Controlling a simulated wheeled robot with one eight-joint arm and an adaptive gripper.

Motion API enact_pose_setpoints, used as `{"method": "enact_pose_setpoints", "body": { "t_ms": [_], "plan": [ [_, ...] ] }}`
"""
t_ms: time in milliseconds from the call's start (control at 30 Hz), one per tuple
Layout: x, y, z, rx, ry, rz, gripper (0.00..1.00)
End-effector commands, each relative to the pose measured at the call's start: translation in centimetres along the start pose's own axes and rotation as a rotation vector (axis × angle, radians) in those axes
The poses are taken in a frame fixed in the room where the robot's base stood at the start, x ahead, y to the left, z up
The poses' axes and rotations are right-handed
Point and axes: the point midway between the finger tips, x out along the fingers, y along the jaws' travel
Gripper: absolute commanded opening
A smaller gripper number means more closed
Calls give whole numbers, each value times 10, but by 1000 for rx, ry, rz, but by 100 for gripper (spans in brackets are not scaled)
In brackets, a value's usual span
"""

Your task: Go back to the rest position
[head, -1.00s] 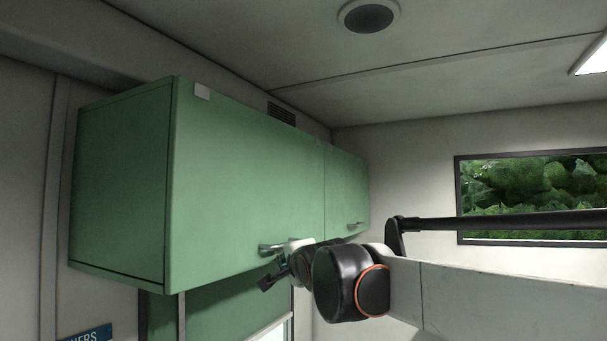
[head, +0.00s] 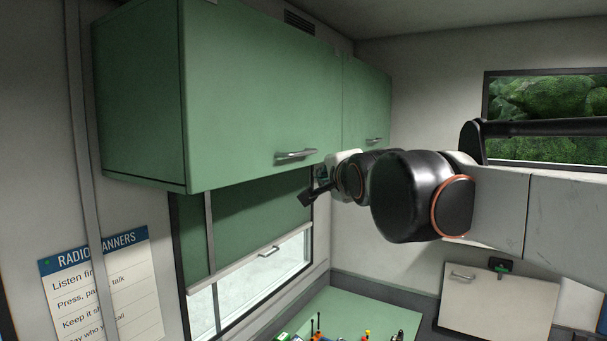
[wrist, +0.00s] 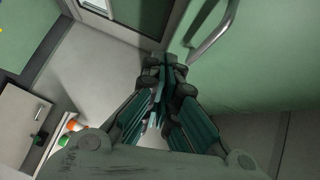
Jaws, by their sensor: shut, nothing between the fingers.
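My gripper (head: 309,196) is at the end of my arm, below and to the right of the left door handle of the green wall cabinet (head: 240,100). In the wrist view my gripper (wrist: 163,62) has its fingertips together with nothing between them. A cabinet door handle (wrist: 212,36) shows just right of the fingertips, apart from them as far as I can tell. The cabinet doors look closed. In the head view my dark wrist joints hide part of the wall behind.
A window with a green blind (head: 255,225) lies below the cabinet. A green worktop (head: 345,310) with several small items stands below right. A pale flap door (head: 497,300) is on the right wall. A sign (head: 100,285) hangs at left. Open air surrounds my arm.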

Motion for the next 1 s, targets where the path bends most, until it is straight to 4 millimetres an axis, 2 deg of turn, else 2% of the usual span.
{"method": "enact_pose_setpoints", "body": {
  "t_ms": [100,333,400,467,567,700,967,1000],
  "plan": [
    [-17,4,0,0,0,0,0],
    [-33,7,0,-2,0,1,0],
    [-36,16,0,-18,2,10,0],
    [-40,34,0,-51,3,31,0],
    [-50,85,1,-151,3,90,0],
    [-72,182,2,-349,-19,211,0],
    [-122,355,13,-710,-143,420,0],
    [-130,382,16,-763,-170,448,0]
  ]
}}
